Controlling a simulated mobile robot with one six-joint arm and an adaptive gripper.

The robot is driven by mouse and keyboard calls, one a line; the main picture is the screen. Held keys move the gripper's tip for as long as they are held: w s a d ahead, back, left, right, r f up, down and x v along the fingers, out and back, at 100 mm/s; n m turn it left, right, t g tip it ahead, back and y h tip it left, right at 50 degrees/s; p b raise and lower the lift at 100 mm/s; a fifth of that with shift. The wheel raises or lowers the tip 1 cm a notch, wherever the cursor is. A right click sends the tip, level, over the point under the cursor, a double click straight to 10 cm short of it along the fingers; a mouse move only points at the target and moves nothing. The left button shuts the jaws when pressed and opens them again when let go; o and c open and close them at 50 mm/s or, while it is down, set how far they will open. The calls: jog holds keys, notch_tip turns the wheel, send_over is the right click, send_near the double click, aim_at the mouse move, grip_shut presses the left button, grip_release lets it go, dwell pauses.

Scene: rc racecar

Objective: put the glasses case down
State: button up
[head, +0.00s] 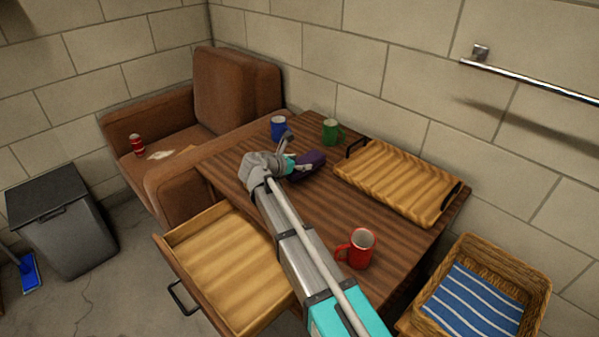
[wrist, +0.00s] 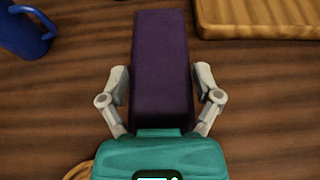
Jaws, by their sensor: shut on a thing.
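The glasses case (head: 308,162) is a dark purple, long box. In the head view it is over the wooden table (head: 300,205), between the mugs and the tray. In the wrist view the case (wrist: 161,60) points away from me, with its near end between the fingers. My gripper (wrist: 162,85) is shut on its sides. In the head view my gripper (head: 295,160) partly hides the case. I cannot tell whether the case touches the tabletop or hangs just above it.
A blue mug (head: 279,128) and a green mug (head: 331,132) stand behind the case. A wooden tray (head: 398,180) lies to its right. A red mug (head: 360,248) stands near the front. An open drawer (head: 222,262) juts out at left. A basket (head: 480,300) is at right.

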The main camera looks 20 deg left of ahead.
jog(key=shift+f+b, duration=1)
jog(key=shift+f, duration=0.35)
jog(key=shift+f, duration=0.1)
jog(key=o, duration=1)
jog(key=shift+c, duration=0.2)
jog(key=shift+s, duration=0.1)
jog(key=shift+r, duration=0.25)
jog(key=p+v, duration=0.4)
jog(key=v, duration=0.8)
jog(key=shift+p, duration=0.35)
